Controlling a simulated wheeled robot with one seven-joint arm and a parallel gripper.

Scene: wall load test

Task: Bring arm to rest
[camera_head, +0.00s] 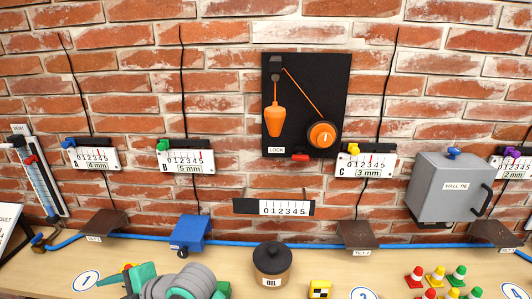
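Teal and grey ribbed parts at the bottom edge, left of centre, look like my arm, partly cut off by the frame. I cannot make out any gripper fingers, so I cannot see whether the gripper holds anything. A black wall board marked LOCK (332,85) carries an orange weight (275,120) hanging beside an orange disc (322,134). A red lever (300,157) sits at the board's lower edge.
Gauges A (112,158), B (205,165) and C (350,172) hang on the brick wall. A grey WALL TIE box (440,190) juts out at right. On the bench (235,262) stand an OIL pot (272,263), a yellow-black block (320,289) and small coloured cones (437,276).

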